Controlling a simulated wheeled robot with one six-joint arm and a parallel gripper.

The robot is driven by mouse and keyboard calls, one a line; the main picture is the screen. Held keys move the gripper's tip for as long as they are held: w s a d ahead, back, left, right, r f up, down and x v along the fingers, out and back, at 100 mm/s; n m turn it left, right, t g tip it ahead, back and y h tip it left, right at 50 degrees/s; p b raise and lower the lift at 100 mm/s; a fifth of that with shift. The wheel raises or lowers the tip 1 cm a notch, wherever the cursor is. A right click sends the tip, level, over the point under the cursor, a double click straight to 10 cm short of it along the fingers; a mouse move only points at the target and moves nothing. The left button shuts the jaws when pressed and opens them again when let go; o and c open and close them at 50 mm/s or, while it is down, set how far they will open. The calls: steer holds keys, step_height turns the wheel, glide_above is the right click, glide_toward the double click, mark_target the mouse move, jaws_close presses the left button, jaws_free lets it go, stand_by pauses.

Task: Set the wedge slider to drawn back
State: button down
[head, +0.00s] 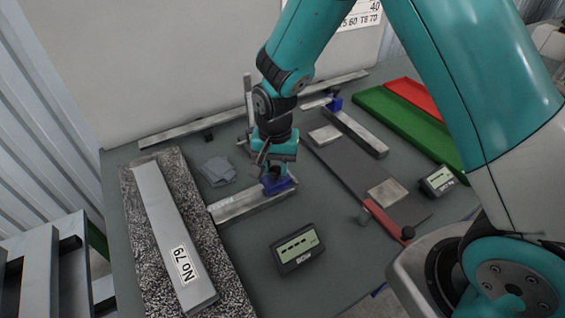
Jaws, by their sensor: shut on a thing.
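My gripper (275,172) points down over the near steel bar (240,203) and is shut on the blue block (279,186) at that bar's right end. This blue block seems to be the wedge slider, though the picture does not name it. The jaws partly hide its top. A second blue block (336,103) stands further back at the far end of another steel bar (360,133), apart from the gripper.
A granite slab (226,275) with a grey straightedge (163,215) lies at left. A display box (296,248) stands in front, another (437,180) at right. A red-handled lever (385,220), grey cloth (217,170), upright post (248,95) and green tray (410,122) are nearby.

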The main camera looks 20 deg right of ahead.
mark_target(278, 167)
steer(key=shift+w+d, duration=0.1)
steer(key=shift+d, duration=0.1)
steer(key=c, duration=0.8)
jaws_free()
steer(key=shift+d, duration=0.15)
steer(key=shift+a+r, duration=0.2)
step_height(278, 167, up, 17)
steer(key=b, duration=0.2)
steer(key=shift+b, duration=0.3)
steer(key=shift+r, duration=0.1)
steer(key=s+a+r+n+y, duration=0.1)
steer(key=s+n+y, duration=0.3)
steer(key=s+n, duration=0.9)
steer(key=s+r, duration=0.1)
steer(key=s, duration=0.8)
steer(key=shift+a+r, duration=0.2)
steer(key=shift+a, duration=0.2)
